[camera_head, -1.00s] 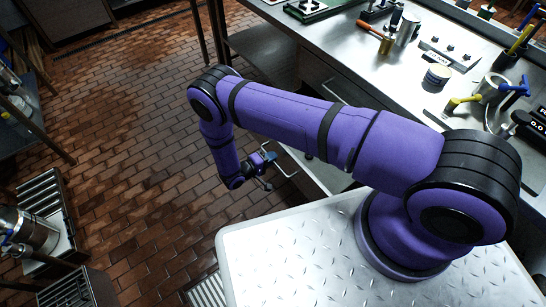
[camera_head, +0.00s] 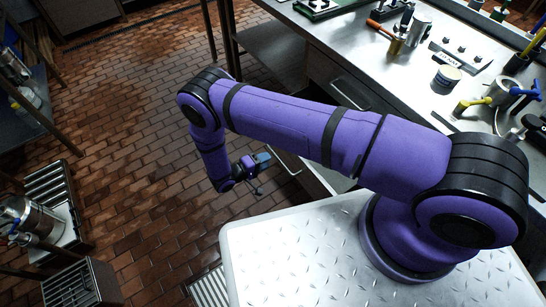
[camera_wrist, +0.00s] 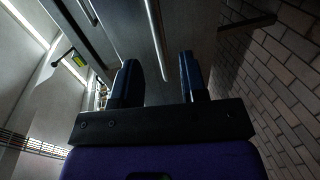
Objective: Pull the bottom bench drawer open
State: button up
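The bench (camera_head: 290,22) is at the right, with its drawer fronts facing the brick floor. The bottom drawer's bar handle (camera_head: 292,163) shows low on its side, partly behind my arm. My gripper (camera_head: 262,172) is just left of this handle, low above the floor. In the wrist view my gripper (camera_wrist: 160,78) is open, its two dark fingers spread. A long bar handle (camera_wrist: 154,36) lies ahead in line with the gap between them. I cannot tell whether its near end is between the fingertips. I see no contact. My arm hides much of the drawer front.
An upper drawer handle (camera_head: 350,95) sits above, beyond my forearm. The bench top holds a screwdriver (camera_head: 384,31), a tin (camera_head: 446,77) and other tools. A rack (camera_head: 50,205) with metal containers stands at the left. The brick floor (camera_head: 130,140) between is clear.

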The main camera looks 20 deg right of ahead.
jog(key=shift+v, duration=2.4)
